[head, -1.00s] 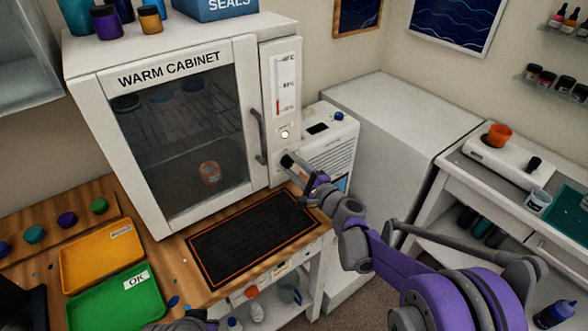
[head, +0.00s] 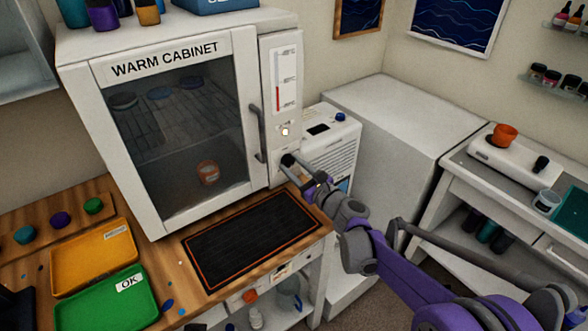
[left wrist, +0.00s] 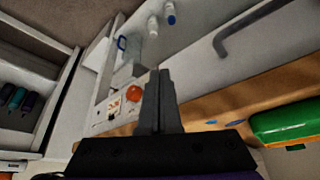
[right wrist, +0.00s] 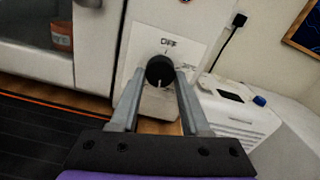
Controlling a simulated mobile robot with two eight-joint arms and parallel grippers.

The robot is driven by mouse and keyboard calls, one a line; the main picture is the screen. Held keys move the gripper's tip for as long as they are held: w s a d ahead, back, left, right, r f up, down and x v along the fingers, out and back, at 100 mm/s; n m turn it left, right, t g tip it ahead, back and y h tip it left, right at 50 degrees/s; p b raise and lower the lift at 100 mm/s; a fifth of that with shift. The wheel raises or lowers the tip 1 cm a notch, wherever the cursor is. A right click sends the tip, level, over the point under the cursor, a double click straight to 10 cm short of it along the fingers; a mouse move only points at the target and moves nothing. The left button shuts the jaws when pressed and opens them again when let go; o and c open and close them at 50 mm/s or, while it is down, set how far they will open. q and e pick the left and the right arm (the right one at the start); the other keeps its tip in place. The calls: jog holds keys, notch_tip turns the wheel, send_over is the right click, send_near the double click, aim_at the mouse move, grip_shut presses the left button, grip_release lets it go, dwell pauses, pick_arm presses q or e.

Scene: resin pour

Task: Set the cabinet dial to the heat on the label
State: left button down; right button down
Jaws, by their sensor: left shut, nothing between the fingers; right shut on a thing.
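The white warm cabinet (head: 165,72) stands at the back of the bench with its glass door closed. A temperature scale (head: 287,75) with a red bar is on its right panel; its figures are too small to read surely. In the right wrist view, the black dial (right wrist: 160,70) has "OFF" above it and a blurred mark at its right. A pale mark shows low on the knob. My right gripper (right wrist: 168,82) is shut on the dial, a finger on each side. My left gripper (left wrist: 158,88) is shut and empty, near the bench's front edge.
An orange jar (head: 208,172) stands inside the cabinet. A black mat (head: 250,238) lies before it. A yellow tray (head: 92,258) and a green tray (head: 105,302) are at left. A white unit (head: 330,145) stands right of the cabinet, close to my right arm.

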jog(key=m+b, duration=0.1)
jog(key=m, duration=0.3)
jog(key=shift+m, duration=0.3)
jog(key=shift+s+a+m+b, duration=0.1)
jog(key=shift+m+b, duration=0.55)
jog(key=shift+m, duration=1.15)
jog(key=shift+c, duration=2)
grip_release()
jog(key=v, duration=1.1)
jog(key=shift+a, duration=0.1)
